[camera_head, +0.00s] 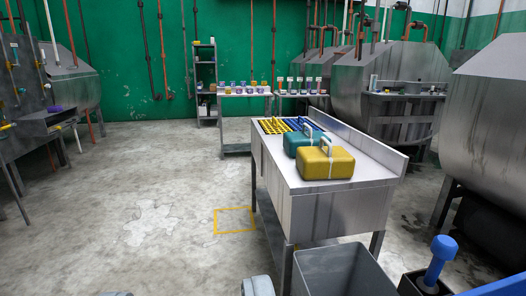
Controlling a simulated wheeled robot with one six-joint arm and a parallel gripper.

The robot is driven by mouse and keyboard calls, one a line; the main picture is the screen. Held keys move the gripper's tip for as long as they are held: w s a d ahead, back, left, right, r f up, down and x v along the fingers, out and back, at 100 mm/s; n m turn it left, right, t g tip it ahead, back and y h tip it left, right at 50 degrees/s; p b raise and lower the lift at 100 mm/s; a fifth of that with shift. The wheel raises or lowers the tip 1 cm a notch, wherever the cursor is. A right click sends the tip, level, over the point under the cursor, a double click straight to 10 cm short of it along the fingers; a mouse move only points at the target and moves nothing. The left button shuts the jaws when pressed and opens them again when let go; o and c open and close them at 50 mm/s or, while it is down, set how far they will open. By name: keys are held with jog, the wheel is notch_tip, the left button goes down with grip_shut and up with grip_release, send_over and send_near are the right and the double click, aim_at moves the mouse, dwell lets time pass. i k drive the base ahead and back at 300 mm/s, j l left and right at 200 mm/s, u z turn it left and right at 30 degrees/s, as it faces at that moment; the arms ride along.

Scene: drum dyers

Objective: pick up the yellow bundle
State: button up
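The yellow bundle (325,162) is a soft-looking yellow block with a pale band around it and a light loop handle on top. It lies on the near part of a steel bench (345,199). A teal bundle (303,141) of the same kind lies just behind it, close to it or touching; I cannot tell which.
Yellow and blue racks (272,126) sit at the bench's far end. A raised steel back edge (372,140) runs along its right. A grey bin (342,270) and a blue-handled tool (439,258) stand in front. The concrete floor (130,180) at left is open.

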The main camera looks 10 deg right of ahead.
aim_at(328, 162)
jog(key=i+j, duration=0.15)
jog(key=i, duration=0.6)
jog(key=i+j+u, duration=0.1)
jog(key=i, duration=0.65)
jog(key=i+j+z, duration=0.1)
jog(key=i+z, duration=0.2)
jog(key=z, duration=0.2)
jog(key=i+j+z, duration=0.25)
jog(key=z, duration=0.25)
jog(key=i+j+z, duration=0.3)
jog(key=z, duration=0.2)
jog(key=i+j+z, duration=0.2)
jog(key=j+z, duration=0.3)
jog(key=i+j+z, duration=0.1)
jog(key=j+z, duration=1)
jog(key=k, duration=0.3)
